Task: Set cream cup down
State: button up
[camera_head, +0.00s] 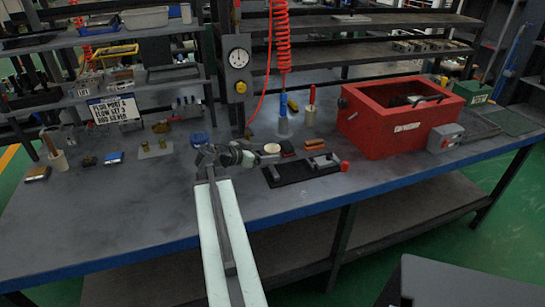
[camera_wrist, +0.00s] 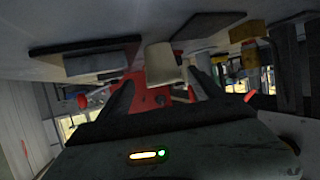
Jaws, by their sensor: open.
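The cream cup (camera_head: 272,148) is on or close above the bench top, just beyond my gripper (camera_head: 258,157). The wrist view is upside down; there the cup (camera_wrist: 163,65) shows between the two dark fingers of my gripper (camera_wrist: 166,88), near their tips. The fingers are spread apart, with the cup towards the right finger. I cannot tell whether a finger touches the cup. The cup looks roughly upright relative to the bench.
A dark plate with a grey block (camera_head: 322,160) lies just right of the cup. Orange-brown blocks (camera_head: 314,144) and blue and red-handled tools (camera_head: 310,108) stand behind. A red box (camera_head: 385,130) fills the right side. The bench's front left is clear.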

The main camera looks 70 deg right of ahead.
aim_at(266, 151)
jog(key=b+x, duration=0.1)
jog(key=x, duration=0.3)
jog(key=shift+w+d+f, duration=0.1)
jog(key=shift+d, duration=0.2)
jog(key=c, duration=1.6)
notch_tip(266, 151, up, 16)
jog(key=p, duration=1.6)
